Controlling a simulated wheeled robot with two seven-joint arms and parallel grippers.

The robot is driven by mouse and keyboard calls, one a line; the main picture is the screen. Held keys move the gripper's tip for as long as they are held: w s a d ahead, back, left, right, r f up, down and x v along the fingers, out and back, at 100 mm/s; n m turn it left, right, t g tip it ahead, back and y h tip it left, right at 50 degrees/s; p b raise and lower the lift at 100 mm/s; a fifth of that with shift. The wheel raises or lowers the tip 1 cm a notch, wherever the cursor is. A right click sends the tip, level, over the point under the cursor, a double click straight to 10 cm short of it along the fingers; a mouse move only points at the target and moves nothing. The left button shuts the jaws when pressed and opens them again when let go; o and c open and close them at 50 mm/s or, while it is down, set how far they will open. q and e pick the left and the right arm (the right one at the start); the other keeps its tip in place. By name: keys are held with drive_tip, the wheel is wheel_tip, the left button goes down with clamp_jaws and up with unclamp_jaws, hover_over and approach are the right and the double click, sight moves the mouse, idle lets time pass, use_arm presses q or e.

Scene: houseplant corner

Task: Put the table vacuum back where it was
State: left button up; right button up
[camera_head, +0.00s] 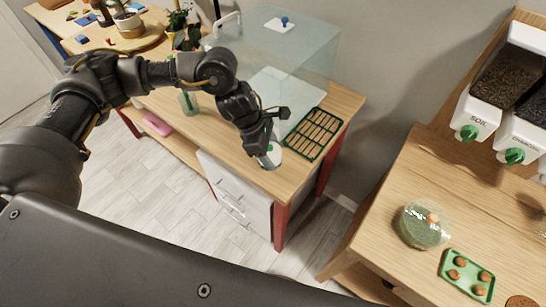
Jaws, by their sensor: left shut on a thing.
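The table vacuum (273,160) shows as a small, pale round body with a green spot near the front edge of the wooden table (185,118). My left gripper (264,150) points down over it and is shut on it. The fingers hide much of the vacuum. I cannot tell whether its underside touches the tabletop. My right gripper is not in view.
A green slotted tray (313,134) lies just right of the vacuum. A clear glass case (290,55) stands behind. A green bottle (188,101) and potted plants are to the left. On the right bench are a glass bowl (424,226) and green tray (467,275).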

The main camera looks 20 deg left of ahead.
sight(273, 159)
use_arm(q)
drive_tip(key=f, duration=0.3)
drive_tip(key=shift+d+f+p, duration=0.2)
drive_tip(key=shift+d+p, duration=0.05)
drive_tip(key=shift+p, duration=0.15)
drive_tip(key=shift+f, duration=0.15)
drive_tip(key=shift+f+b, duration=0.2)
drive_tip(key=shift+b, duration=0.15)
drive_tip(key=o, duration=0.9)
drive_tip(key=shift+o, duration=0.2)
drive_tip(key=shift+r, duration=0.1)
drive_tip(key=shift+r+p, duration=0.25)
drive_tip(key=shift+p, duration=0.15)
drive_tip(key=shift+a+r+b, duration=0.15)
drive_tip(key=shift+r+b, duration=0.1)
drive_tip(key=shift+b, duration=0.05)
drive_tip(key=b+v, duration=0.2)
drive_tip(key=v, duration=0.9)
